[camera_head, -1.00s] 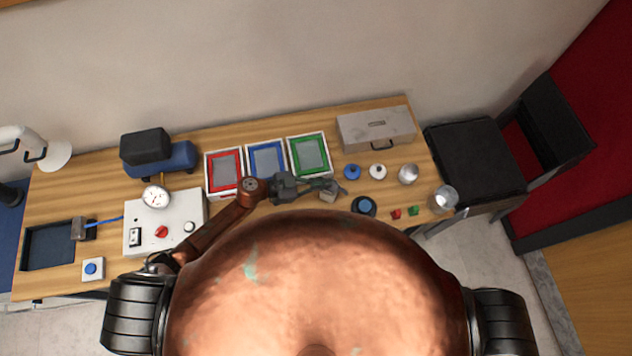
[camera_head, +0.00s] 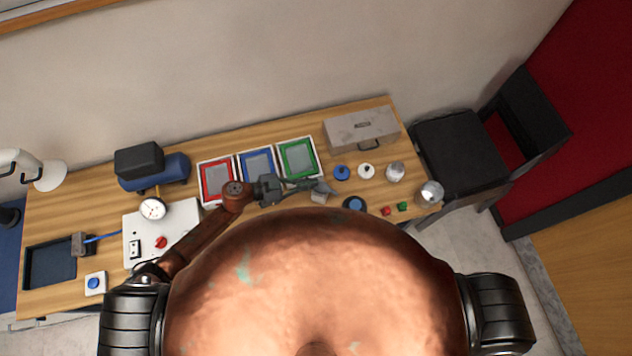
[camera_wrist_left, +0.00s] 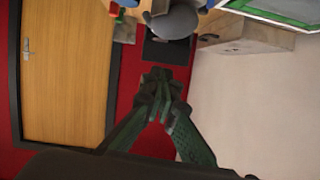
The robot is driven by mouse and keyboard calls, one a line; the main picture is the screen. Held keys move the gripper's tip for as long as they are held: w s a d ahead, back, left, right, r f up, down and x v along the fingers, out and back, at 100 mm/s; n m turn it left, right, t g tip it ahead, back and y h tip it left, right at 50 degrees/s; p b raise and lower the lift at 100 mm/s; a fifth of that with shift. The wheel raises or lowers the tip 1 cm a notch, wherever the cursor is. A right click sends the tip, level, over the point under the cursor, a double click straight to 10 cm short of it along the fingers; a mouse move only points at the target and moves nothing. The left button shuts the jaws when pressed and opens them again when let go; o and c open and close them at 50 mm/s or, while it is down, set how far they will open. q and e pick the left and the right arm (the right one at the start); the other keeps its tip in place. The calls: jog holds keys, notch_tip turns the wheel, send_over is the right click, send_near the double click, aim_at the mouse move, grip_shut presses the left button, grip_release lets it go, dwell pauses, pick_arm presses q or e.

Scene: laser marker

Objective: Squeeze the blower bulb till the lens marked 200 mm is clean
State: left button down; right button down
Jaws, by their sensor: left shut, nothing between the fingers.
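My left gripper (camera_head: 324,184) reaches over the bench in front of the green-framed tray. Its fingers are shut and empty; the closed tips also show in the left wrist view (camera_wrist_left: 158,80). A small grey piece (camera_head: 320,196) is close to the fingertips in the head view; I cannot tell whether they touch. A grey rounded thing (camera_wrist_left: 173,22) shows beyond the tips in the left wrist view; I cannot tell whether it is the blower bulb. No 200 mm mark is readable, so I cannot pick out that lens. My right gripper is not in view.
Red (camera_head: 218,181), blue (camera_head: 258,164) and green (camera_head: 298,158) framed trays line the back, with a grey toolbox (camera_head: 362,128) to their right. Small blue (camera_head: 342,172) and white (camera_head: 366,171) round pieces and silver cups (camera_head: 431,191) stand at right. A control box (camera_head: 160,236) stands left.

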pick_arm(q)
jog(key=b+v, duration=0.1)
jog(key=v, duration=0.6)
jog(key=shift+a, duration=0.45)
jog(key=shift+s, duration=0.15)
jog(key=shift+s+f, duration=0.1)
